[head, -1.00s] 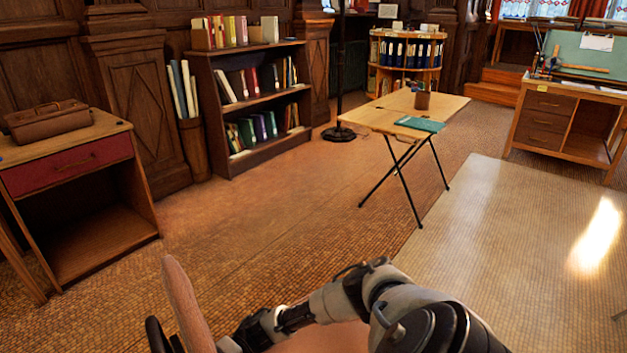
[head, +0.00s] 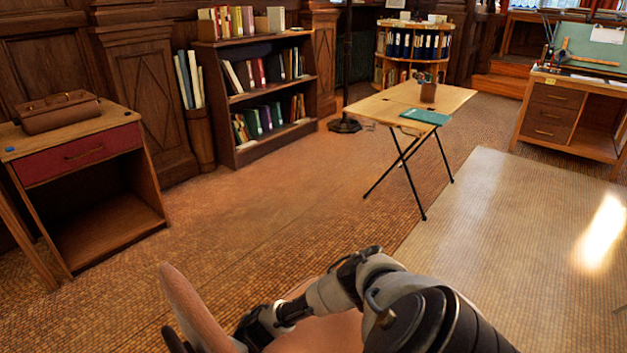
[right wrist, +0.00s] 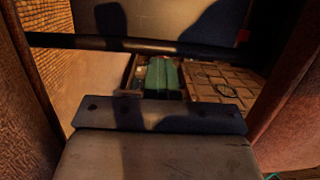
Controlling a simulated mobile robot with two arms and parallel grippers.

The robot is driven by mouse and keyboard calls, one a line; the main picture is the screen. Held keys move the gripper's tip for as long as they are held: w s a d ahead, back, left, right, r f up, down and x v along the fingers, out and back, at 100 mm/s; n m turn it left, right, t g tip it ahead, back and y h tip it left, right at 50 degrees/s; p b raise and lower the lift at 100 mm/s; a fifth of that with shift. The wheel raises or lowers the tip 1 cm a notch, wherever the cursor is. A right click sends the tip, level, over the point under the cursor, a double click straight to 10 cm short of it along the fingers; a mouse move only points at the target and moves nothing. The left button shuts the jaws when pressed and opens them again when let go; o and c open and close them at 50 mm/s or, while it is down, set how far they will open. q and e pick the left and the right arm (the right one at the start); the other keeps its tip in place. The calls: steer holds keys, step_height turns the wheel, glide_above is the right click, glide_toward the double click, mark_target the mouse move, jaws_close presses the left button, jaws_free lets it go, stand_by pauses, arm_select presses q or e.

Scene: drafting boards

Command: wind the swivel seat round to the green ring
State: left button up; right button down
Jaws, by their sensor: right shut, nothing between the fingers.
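The swivel seat (head: 188,305) shows only in part at the bottom of the head view, as a pinkish-tan backrest edge and a patch of the same colour behind my right arm. My right arm reaches in from the lower right across it. My right gripper (head: 252,330) is low beside the backrest, partly hidden by it, and I cannot tell whether it touches. In the right wrist view the grey gripper body (right wrist: 158,118) fills the lower middle, shut and empty, with reddish-brown surfaces on both sides. I do not see the green ring. My left gripper is out of view.
A wooden desk (head: 82,150) with a red drawer stands at left. A low bookshelf (head: 235,147) is against the panelling. A folding table (head: 385,106) holds a green book (head: 427,116). A drafting desk (head: 552,112) stands at right. The floor between is open.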

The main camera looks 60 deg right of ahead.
steer(key=d, duration=0.6)
steer(key=d+b, duration=0.1)
steer(key=d, duration=0.3)
steer(key=shift+w+f, duration=0.1)
steer(key=shift+w, duration=0.15)
steer(key=shift+d, duration=0.4)
